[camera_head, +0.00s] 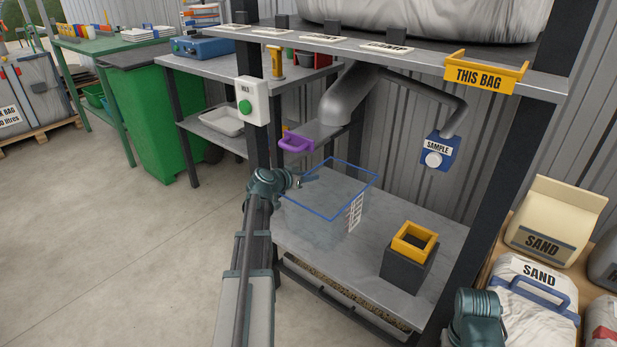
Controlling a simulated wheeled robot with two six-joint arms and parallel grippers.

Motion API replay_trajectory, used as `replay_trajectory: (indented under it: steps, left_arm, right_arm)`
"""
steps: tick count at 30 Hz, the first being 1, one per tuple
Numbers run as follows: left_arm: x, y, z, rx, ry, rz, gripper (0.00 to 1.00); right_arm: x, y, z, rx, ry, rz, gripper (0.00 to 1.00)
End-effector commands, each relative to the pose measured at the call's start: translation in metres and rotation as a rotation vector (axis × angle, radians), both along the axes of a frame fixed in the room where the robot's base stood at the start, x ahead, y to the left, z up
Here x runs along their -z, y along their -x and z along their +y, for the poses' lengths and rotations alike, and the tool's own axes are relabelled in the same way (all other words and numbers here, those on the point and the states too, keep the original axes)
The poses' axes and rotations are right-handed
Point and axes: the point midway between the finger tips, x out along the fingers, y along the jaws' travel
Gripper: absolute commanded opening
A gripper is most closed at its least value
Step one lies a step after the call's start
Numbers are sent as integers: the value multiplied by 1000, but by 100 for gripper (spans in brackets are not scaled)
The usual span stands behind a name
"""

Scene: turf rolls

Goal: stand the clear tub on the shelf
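The clear tub (318,222) has a blue rim and a white scale label on its right side. It is upright at the left part of the grey lower shelf (378,236) under the spout. I cannot tell whether its base touches the shelf. My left gripper (304,182) is at the tub's left rim, with its dark fingers overlapping the rim. Whether the fingers are closed on the rim is too small to tell. A teal part of my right arm shows at the bottom right; its fingers are not in view.
A dark block with a yellow square collar (414,241) stands right of the tub. Above hang a grey spout (348,95), a purple handle (296,142) and a blue SAMPLE box (438,152). A post with a green button (246,106) stands left. SAND bags (533,290) sit right.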

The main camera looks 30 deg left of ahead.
Motion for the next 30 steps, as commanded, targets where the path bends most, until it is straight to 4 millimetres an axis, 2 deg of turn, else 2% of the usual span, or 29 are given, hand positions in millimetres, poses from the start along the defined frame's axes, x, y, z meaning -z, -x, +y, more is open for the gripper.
replay_trajectory:
  steps: [11, 14, 24, 30]
  left_arm:
    - [-4, 0, 0, 0, 0, 0, 36]
    - [-10, 13, 0, -2, 0, 0, 36]
    - [-37, 77, 5, -4, 1, 0, 36]
    - [-46, 101, 8, -2, 0, 0, 36]
  right_arm:
    - [-4, 0, 0, 1, 0, 0, 50]
    - [-10, 0, 0, 1, 1, 0, 50]
    - [-37, 0, -1, 7, 5, 0, 50]
    - [-46, 0, -1, 9, 6, 0, 50]
